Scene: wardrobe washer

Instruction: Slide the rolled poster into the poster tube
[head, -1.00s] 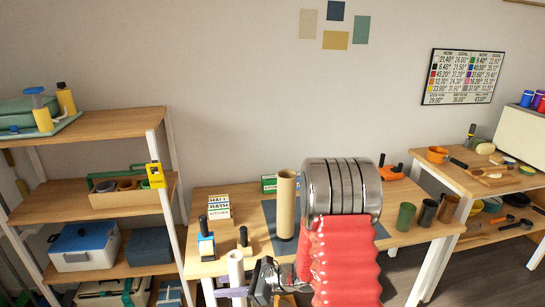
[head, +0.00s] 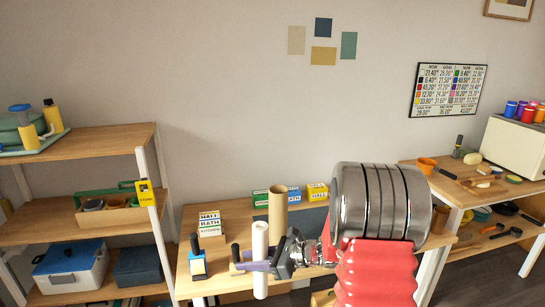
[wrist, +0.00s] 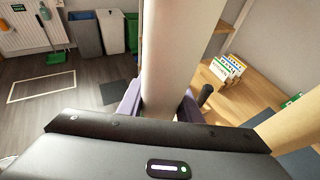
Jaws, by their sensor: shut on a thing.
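The rolled poster (head: 260,240) is a white upright roll. My gripper (head: 256,266) is shut on it with purple fingers, at the front edge of the table. The poster tube (head: 277,211) is a tan cardboard cylinder standing upright on the table, behind and slightly right of the poster. The poster's top is lower in the head view than the tube's top, and the two are apart. In the wrist view the poster (wrist: 172,55) rises between the fingers, and part of the tube (wrist: 288,128) shows at the right edge. The tube's base is partly hidden.
A block of labelled cards (head: 209,223) and a blue-and-black tool (head: 197,261) are left of the poster on the table (head: 232,216). Small labelled boxes (head: 317,192) are at the back. A shelf (head: 95,137) stands left. My arm hides the table's right part.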

